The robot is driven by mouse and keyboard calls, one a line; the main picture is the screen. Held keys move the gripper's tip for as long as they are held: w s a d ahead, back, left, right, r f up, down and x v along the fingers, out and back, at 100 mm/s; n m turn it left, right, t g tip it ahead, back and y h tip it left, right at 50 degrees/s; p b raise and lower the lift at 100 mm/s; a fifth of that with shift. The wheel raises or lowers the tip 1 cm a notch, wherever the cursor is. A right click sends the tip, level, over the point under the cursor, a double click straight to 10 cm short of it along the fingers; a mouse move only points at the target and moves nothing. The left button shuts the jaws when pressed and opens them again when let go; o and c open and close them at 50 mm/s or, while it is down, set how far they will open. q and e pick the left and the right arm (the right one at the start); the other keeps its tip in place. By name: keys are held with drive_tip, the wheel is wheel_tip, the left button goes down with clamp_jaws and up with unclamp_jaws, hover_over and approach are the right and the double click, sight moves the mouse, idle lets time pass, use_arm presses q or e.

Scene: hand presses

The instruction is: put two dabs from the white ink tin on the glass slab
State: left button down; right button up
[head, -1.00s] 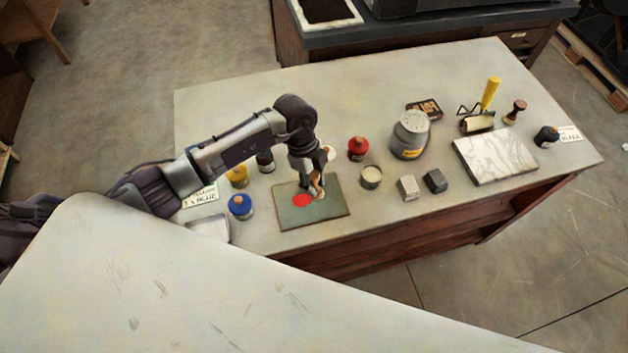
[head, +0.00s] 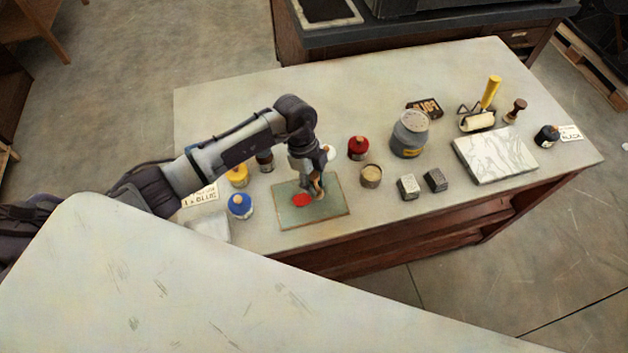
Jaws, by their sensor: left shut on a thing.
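The glass slab (head: 335,207) is a grey-green plate on the near left part of the table, with a red dab (head: 302,200) on it. My left gripper (head: 318,190) is over the slab, just right of the red dab, pointing down. It is shut on a small brownish tool, mostly hidden by the fingers; I cannot tell whether its tip touches the glass. A white tin (head: 331,153) stands just behind the slab, partly hidden by my gripper. No white dab can be made out. My right gripper is not in view.
Blue (head: 240,206), yellow (head: 237,176) and red (head: 358,148) tins stand around the slab. A cream-topped tin (head: 371,176), two small blocks (head: 408,187), a grey jar (head: 409,135) and a marble slab (head: 495,155) lie to the right. The table's back middle is clear.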

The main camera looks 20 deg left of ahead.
sight(317, 178)
use_arm(q)
drive_tip(key=shift+f, duration=0.4)
drive_tip(key=shift+f, duration=0.1)
idle(1.5)
wheel_tip(317, 178, up, 7)
drive_tip(key=p, duration=0.6)
drive_tip(key=shift+p, duration=0.35)
idle(0.5)
drive_tip(key=shift+d, duration=0.1)
